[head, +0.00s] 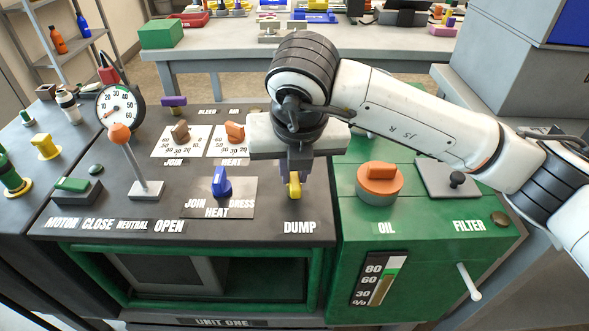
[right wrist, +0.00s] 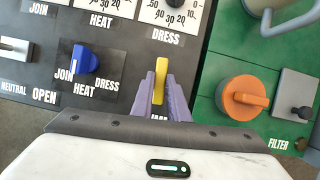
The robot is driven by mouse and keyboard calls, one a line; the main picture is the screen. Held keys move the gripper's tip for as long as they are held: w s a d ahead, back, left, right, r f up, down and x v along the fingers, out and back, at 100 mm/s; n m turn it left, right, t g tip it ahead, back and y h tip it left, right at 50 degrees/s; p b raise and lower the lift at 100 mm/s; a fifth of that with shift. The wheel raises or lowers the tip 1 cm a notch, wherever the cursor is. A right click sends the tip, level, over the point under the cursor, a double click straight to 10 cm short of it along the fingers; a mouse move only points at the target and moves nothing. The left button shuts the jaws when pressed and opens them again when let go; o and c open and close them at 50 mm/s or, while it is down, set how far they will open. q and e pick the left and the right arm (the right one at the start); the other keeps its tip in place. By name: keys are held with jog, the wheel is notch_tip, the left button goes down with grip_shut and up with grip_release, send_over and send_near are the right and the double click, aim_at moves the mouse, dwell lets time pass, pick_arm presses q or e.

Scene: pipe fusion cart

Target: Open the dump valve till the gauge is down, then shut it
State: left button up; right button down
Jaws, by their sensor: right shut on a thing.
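The dump valve has a yellow handle (head: 294,188) above the DUMP label at the right end of the dark panel. My right gripper (head: 297,172) comes down over it from above. In the right wrist view, the purple fingers of my right gripper (right wrist: 161,95) are shut on the yellow handle (right wrist: 160,78), one on each side. The handle lies in line with the fingers there. The fingers partly hide its base and the label. The round white gauge (head: 120,107) stands at the panel's left back; its red needle is too small to read surely. My left gripper is out of view.
A blue selector knob (head: 221,183) and an orange-topped lever (head: 120,134) stand left of the valve. An orange oil cap (head: 380,180) and a black filter knob (head: 457,180) are on the green unit to the right. My right arm crosses above that unit.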

jog(key=c, duration=1.7)
grip_release()
jog(key=v, duration=1)
jog(key=shift+r, duration=0.25)
